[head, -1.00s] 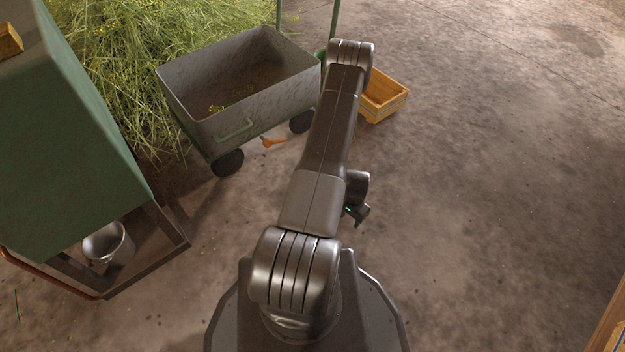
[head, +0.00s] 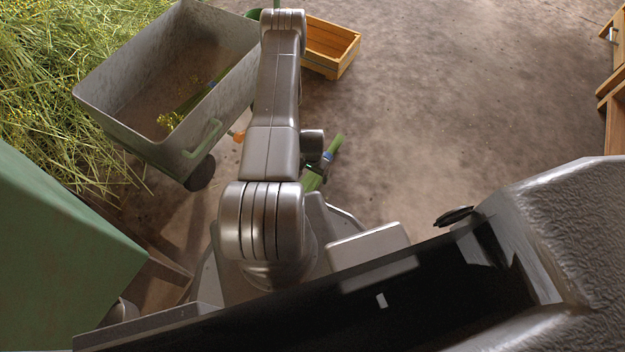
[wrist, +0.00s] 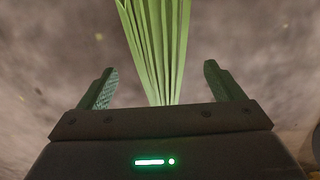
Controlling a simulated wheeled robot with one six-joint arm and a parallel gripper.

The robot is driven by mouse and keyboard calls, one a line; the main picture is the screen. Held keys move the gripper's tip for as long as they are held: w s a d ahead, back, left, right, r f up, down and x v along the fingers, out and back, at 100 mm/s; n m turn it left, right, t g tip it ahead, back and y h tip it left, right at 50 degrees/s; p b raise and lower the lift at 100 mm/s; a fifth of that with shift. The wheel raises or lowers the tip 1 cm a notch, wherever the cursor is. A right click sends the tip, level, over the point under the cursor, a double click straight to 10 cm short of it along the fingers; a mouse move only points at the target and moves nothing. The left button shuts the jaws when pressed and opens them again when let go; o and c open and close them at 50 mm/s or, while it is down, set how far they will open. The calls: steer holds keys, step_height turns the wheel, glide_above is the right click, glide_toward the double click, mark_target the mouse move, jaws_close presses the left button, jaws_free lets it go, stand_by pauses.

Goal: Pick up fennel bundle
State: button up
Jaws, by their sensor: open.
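A bundle of green stalks (wrist: 160,45) runs up between the two fingers of my gripper (wrist: 161,80) in the wrist view. The fingers are spread, with a clear gap on each side of the stalks. The lower end of the stalks is hidden behind the gripper body. In the head view a green stalk bundle (head: 335,146) shows beside my wrist, with a small blue patch on it; my arm hides part of it. Yellow flower heads with green stems (head: 171,120) lie in the grey metal cart (head: 125,135). I cannot tell which is the fennel.
A wooden crate (head: 330,47) stands on the floor beyond my arm. A heap of cut herbs (head: 45,95) lies left of the cart, and a green cabinet (head: 60,250) stands at the lower left. The floor (head: 460,110) to the right is mostly clear.

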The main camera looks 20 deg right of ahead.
mark_target(313, 175)
step_height(313, 175, down, 3)
steer(key=shift+f+b, duration=0.1)
steer(key=shift+b, duration=0.25)
steer(key=shift+c, duration=0.2)
steer(key=c, duration=1.2)
steer(key=shift+r, duration=0.2)
